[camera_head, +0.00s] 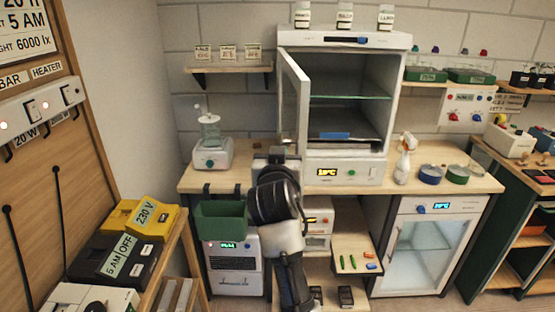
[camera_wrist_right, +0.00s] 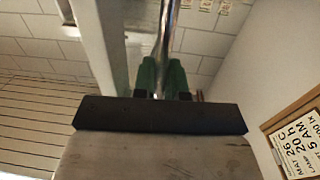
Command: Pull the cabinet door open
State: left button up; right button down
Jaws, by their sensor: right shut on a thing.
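The white cabinet (camera_head: 397,100) stands on the wooden bench in the head view. Its door (camera_head: 292,100), hinged on the left, stands open and swung out toward me, showing the inside with a glass shelf (camera_head: 350,97). My right gripper (camera_head: 276,155) is at the lower part of the door; the arm hides its fingertips in the head view. In the right wrist view, the green fingers of the gripper (camera_wrist_right: 163,76) are shut on a shiny metal handle bar (camera_wrist_right: 167,35), with the pale door edge (camera_wrist_right: 93,45) beside it. My left gripper is in neither view.
A small stirrer-like device (camera_head: 211,153) stands on the bench left of the door. A white spray bottle (camera_head: 404,160) and round dishes (camera_head: 430,174) stand to the right. A green bin (camera_head: 221,222) hangs at the bench front.

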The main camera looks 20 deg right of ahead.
jog(key=shift+w+a+r, duration=0.1)
jog(key=shift+a+r, duration=0.15)
jog(key=shift+d, duration=0.1)
jog(key=c, duration=1.5)
grip_release()
jog(key=o, duration=0.3)
jog(key=shift+w+f, duration=0.2)
